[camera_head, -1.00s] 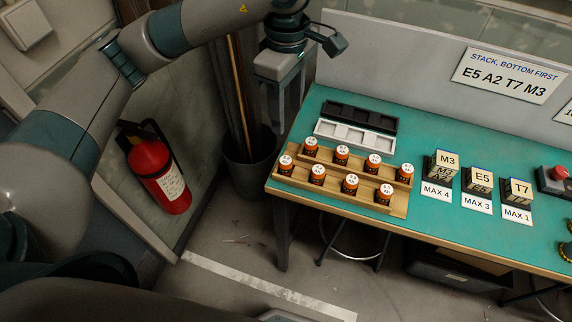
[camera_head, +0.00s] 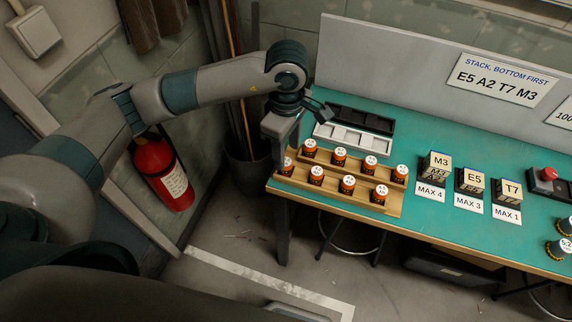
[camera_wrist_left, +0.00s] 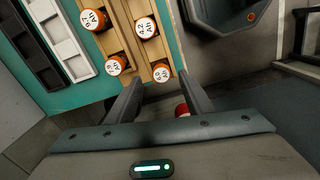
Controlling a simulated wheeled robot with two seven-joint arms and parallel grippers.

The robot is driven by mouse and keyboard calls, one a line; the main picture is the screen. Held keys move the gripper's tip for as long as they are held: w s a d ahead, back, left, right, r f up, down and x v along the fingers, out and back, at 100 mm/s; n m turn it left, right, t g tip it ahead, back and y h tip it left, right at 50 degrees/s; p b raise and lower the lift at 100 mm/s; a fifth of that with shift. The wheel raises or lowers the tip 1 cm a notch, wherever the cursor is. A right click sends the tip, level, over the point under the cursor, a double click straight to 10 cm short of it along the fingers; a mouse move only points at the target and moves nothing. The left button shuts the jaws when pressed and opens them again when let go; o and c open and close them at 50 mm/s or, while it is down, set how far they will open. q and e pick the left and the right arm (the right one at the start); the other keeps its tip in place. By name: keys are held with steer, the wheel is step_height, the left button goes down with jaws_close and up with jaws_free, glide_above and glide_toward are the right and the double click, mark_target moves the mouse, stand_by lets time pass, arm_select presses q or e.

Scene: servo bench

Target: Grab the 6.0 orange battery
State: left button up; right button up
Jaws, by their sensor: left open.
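Several orange batteries with white round caps stand in two stepped rows in a wooden rack (camera_head: 330,192) at the table's left end. The cap numbers are too small to read surely in the head view. My left gripper (camera_head: 284,152) is open and empty at the rack's left end, partly hiding the front row's leftmost battery (camera_head: 287,167). In the left wrist view that battery (camera_wrist_left: 162,73), its cap possibly reading 6.0, stands just beyond and between the open fingertips (camera_wrist_left: 160,86). The back row's leftmost battery (camera_wrist_left: 115,65) is left of the fingers. My right gripper is out of view.
A black tray (camera_head: 362,118) and a white tray (camera_head: 354,139) lie behind the rack. Labelled blocks (camera_head: 472,181) stand to its right, with a red button (camera_head: 548,174) beyond. A fire extinguisher (camera_head: 163,175) stands left of the table.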

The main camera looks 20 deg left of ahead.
mark_target(286, 161)
arm_select(q)
steer(key=shift+f+p, duration=0.35)
steer(key=shift+p, duration=0.15)
step_height(286, 161, down, 4)
steer(key=shift+s+a+r+p, duration=0.1)
steer(key=shift+s+r+p, duration=0.05)
steer(key=shift+p, duration=0.95)
steer(key=shift+f, duration=0.35)
steer(key=shift+c, duration=0.2)
jaws_close()
steer(key=shift+r, duration=0.1)
